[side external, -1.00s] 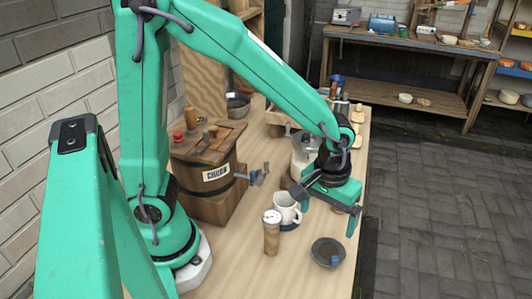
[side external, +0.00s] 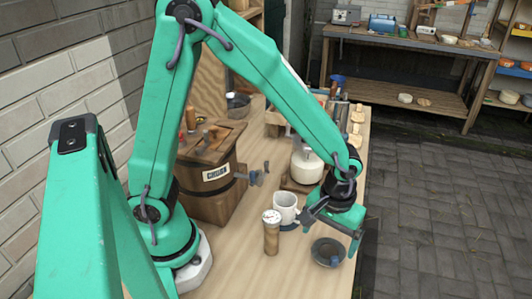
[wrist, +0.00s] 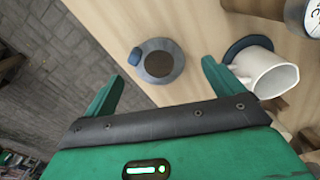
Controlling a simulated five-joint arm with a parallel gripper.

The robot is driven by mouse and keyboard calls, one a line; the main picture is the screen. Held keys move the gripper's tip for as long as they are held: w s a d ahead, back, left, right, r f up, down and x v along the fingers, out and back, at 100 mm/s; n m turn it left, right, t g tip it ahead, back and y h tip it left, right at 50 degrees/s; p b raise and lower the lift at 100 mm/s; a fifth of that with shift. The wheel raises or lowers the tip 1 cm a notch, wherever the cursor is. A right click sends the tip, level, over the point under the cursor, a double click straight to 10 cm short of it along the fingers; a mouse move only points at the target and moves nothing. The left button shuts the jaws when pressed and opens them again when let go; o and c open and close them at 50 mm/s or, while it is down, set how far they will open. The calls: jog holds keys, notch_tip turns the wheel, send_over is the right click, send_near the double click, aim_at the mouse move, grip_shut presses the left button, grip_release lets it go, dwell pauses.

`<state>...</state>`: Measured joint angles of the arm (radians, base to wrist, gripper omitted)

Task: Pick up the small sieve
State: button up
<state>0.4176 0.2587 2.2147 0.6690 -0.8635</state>
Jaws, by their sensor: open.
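The small sieve (side external: 327,253), a dark shallow round dish with a blue tab at its edge, lies on the wooden bench near its right edge. In the wrist view the sieve (wrist: 160,65) lies beyond the fingers, roughly centred between them, with its blue tab toward the left. My gripper (side external: 331,233) is open and empty, just above and behind the sieve. Its two green fingers also show in the wrist view (wrist: 163,79), apart from the sieve with a gap.
A white mug (side external: 286,207) by a blue coaster (side external: 289,227) stands close left of my gripper. A wooden cylinder with a white dial top (side external: 271,238) stands left of the sieve. The wooden churn (side external: 208,178) is farther left. The front of the bench is clear.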

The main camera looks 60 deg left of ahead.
aim_at(327, 255)
jog(key=shift+f, duration=0.15)
jog(key=shift+w+d+f, duration=0.15)
jog(key=shift+f, duration=2.3)
jog(key=shift+c, duration=0.4)
jog(key=c, duration=1)
